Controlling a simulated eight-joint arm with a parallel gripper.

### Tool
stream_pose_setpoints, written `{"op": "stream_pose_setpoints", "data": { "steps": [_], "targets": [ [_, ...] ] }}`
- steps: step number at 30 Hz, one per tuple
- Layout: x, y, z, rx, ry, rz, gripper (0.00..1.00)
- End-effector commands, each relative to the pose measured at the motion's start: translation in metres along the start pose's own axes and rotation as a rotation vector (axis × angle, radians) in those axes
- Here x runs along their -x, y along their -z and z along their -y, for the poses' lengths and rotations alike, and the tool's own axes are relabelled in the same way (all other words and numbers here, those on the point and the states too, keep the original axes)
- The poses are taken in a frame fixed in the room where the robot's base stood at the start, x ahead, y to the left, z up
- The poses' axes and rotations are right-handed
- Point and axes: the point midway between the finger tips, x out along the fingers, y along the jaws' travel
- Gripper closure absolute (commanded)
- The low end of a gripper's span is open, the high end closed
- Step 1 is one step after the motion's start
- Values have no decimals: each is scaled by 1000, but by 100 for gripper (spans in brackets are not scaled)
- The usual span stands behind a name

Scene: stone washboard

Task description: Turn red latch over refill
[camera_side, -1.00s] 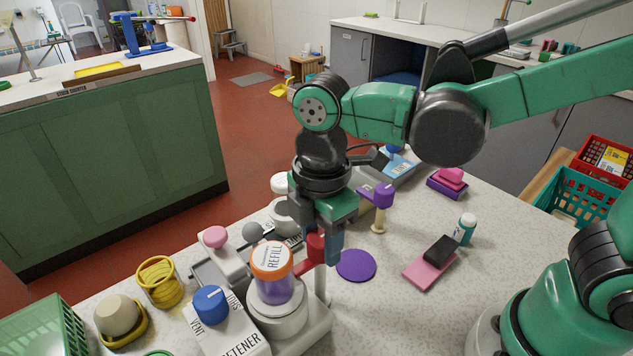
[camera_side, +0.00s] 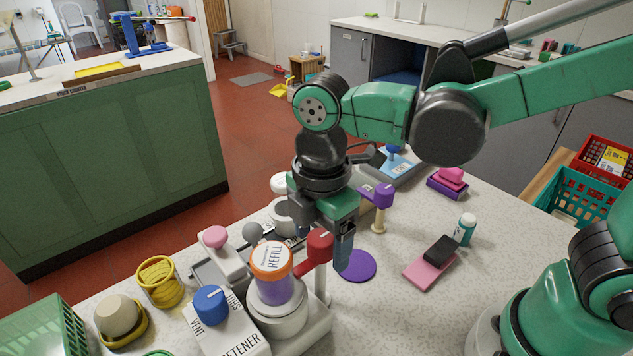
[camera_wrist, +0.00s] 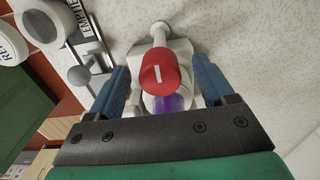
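The red latch (camera_side: 319,243) stands on a pale post at the right of the refill holder. The refill (camera_side: 277,285) is a purple jar with an orange-rimmed, labelled lid, seated upright in a white round holder (camera_side: 280,318). The red part of the latch is beside the lid, not across it. My gripper (camera_side: 323,238) points down at the latch. In the wrist view, my open blue fingers stand either side of the red latch (camera_wrist: 158,73), with gaps on both sides. Purple of the refill (camera_wrist: 168,103) shows below it; the lid is hidden there.
A purple-topped post (camera_side: 383,195) and a purple disc (camera_side: 357,265) are behind and right. A blue knob (camera_side: 210,304) sits on a white box at the front left. A pink pad (camera_side: 430,270) carries a black block. The counter between is clear.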

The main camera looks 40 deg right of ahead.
Motion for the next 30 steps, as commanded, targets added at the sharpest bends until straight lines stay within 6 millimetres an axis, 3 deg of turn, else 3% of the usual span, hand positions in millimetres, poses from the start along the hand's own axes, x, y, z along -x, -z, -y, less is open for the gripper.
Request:
{"op": "stream_pose_setpoints", "data": {
  "steps": [7, 19, 30],
  "targets": [
    [8, 0, 0, -1, 0, 0, 25],
    [52, 0, 0, 0, 0, 0, 25],
    [56, 0, 0, -1, 0, 0, 25]
  ]
}}
